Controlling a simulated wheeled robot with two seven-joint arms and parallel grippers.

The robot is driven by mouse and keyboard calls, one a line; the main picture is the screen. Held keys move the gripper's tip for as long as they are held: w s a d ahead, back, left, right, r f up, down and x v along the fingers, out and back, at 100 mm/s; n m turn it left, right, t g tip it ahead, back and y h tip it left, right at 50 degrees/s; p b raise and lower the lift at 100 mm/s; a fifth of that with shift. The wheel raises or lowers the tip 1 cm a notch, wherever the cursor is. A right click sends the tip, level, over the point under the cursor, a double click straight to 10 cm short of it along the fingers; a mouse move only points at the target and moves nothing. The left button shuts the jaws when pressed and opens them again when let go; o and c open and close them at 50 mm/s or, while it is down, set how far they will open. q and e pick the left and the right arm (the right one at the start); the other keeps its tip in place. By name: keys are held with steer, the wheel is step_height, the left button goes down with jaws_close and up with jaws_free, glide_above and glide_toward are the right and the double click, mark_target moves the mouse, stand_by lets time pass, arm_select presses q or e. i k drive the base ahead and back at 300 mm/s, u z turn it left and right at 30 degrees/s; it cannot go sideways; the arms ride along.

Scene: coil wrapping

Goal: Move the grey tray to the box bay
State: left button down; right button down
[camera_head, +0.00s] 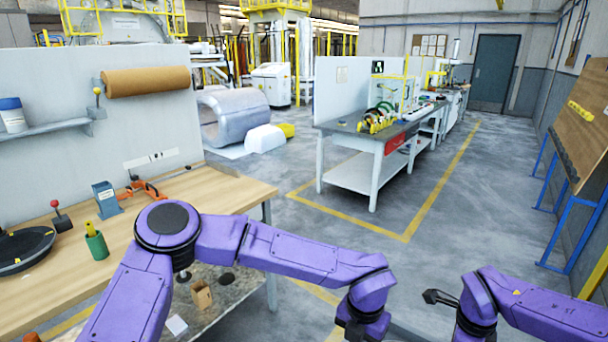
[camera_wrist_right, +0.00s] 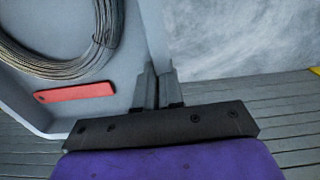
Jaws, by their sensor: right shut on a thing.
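The grey tray (camera_wrist_right: 120,103) shows in the right wrist view, cut off at the left edge. A coil of dark wire (camera_wrist_right: 72,68) and a red flat piece (camera_wrist_right: 74,92) lie in it. My right gripper (camera_wrist_right: 158,88) is shut on the tray's side wall, with one finger on each side of it. In the head view my two purple arms reach along the bottom. My left gripper is below the picture's edge. I cannot make out the tray or a box bay in the head view.
Grey slats (camera_wrist_right: 285,115) lie below the tray. A wooden bench (camera_head: 240,188) with tools stands at the left. A grey workbench (camera_head: 345,128) with several coils stands farther back. The floor (camera_head: 480,190) at the right centre is clear. A blue-framed board (camera_head: 582,130) stands at the right.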

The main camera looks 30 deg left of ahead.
mark_target(201, 191)
steer(key=u, duration=0.1)
steer(key=i, duration=1.1)
steer(key=u, duration=1.05)
steer(key=i, duration=0.6)
steer(key=u, duration=1.1)
steer(key=i, duration=1.7)
